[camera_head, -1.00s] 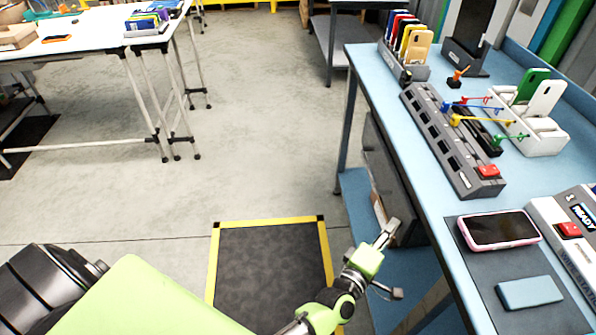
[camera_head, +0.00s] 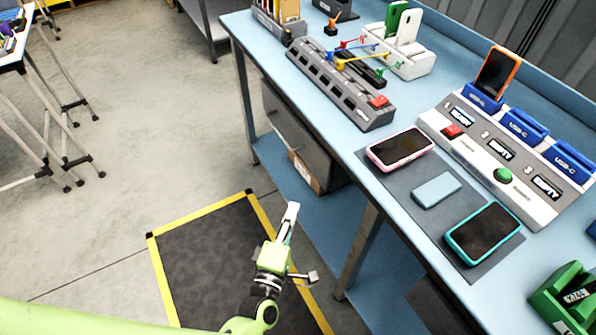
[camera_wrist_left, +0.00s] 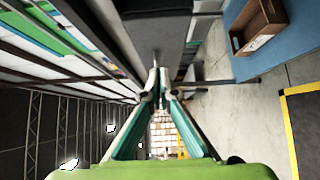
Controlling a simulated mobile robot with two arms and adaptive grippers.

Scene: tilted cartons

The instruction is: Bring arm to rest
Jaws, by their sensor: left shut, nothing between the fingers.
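My left arm (camera_head: 60,316) is light green and comes in from the lower left in the head view. Its gripper (camera_head: 290,215) is beyond the front edge of the blue workbench (camera_head: 345,130), over the floor side and apart from the bench top. In the left wrist view the two fingers (camera_wrist_left: 157,78) lean together and meet at their tips, with nothing between them. My right gripper is in neither view.
The bench carries a pink phone (camera_head: 400,148), a teal phone (camera_head: 483,233), a light blue block (camera_head: 436,190) and a grey charging station (camera_head: 500,160). A black floor mat (camera_head: 215,265) with yellow edges lies below the gripper. Open floor lies left.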

